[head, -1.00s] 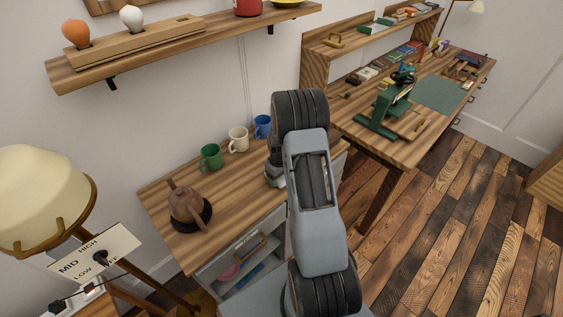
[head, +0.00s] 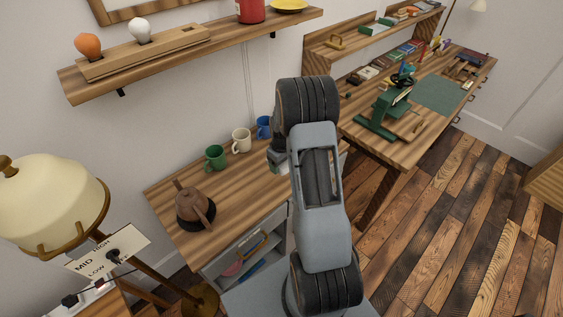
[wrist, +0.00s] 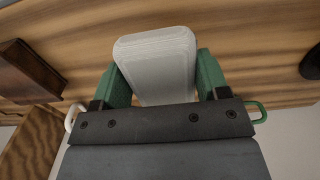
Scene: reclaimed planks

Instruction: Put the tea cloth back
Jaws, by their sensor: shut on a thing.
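My gripper (wrist: 161,78) has green fingers and is shut on a pale grey, folded, rounded slab, which looks like the tea cloth (wrist: 155,50). The cloth stands up between the two fingers in the wrist view, with wood grain behind it. In the head view my gripper (head: 279,158) is at the right end of the mug table (head: 239,192), right of the blue mug. My own arm hides most of it and the cloth there.
On the table stand a brown teapot (head: 192,208), a green mug (head: 215,157), a cream mug (head: 241,140) and a blue mug (head: 263,127). A wall shelf (head: 190,52) hangs above. A lamp (head: 50,205) stands left. The workbench (head: 400,148) is right; floor beside it is clear.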

